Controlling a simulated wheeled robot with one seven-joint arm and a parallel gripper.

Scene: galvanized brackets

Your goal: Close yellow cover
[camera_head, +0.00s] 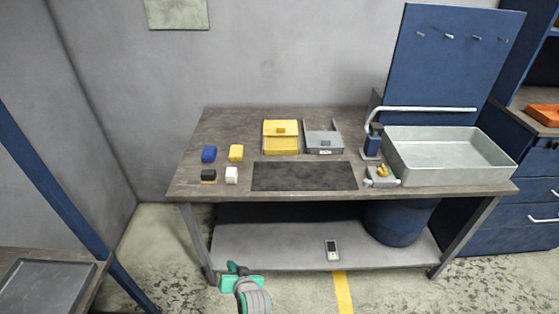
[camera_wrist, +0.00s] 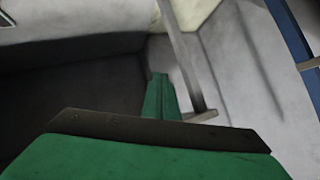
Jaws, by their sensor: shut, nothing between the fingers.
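The yellow box (camera_head: 280,146) stands at the back middle of the workbench. Its yellow cover (camera_head: 270,128) shows as an upper panel with a small dark latch, behind a lower yellow part. The cover looks raised, but its exact angle is hard to tell from here. My gripper (camera_head: 238,267) is green, shut and empty. It is low in front of the bench, near the lower shelf's front edge and well away from the yellow box. In the wrist view, my gripper (camera_wrist: 165,112) shows green and dark parts close up; the yellow box is not in that view.
A grey box (camera_head: 323,142) stands right of the yellow one. A dark mat (camera_head: 304,176) lies in front. Blue (camera_head: 208,154), yellow (camera_head: 236,153), black (camera_head: 208,175) and white blocks (camera_head: 231,175) are left. A clamp (camera_head: 372,143) and metal tray (camera_head: 440,173) are right.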

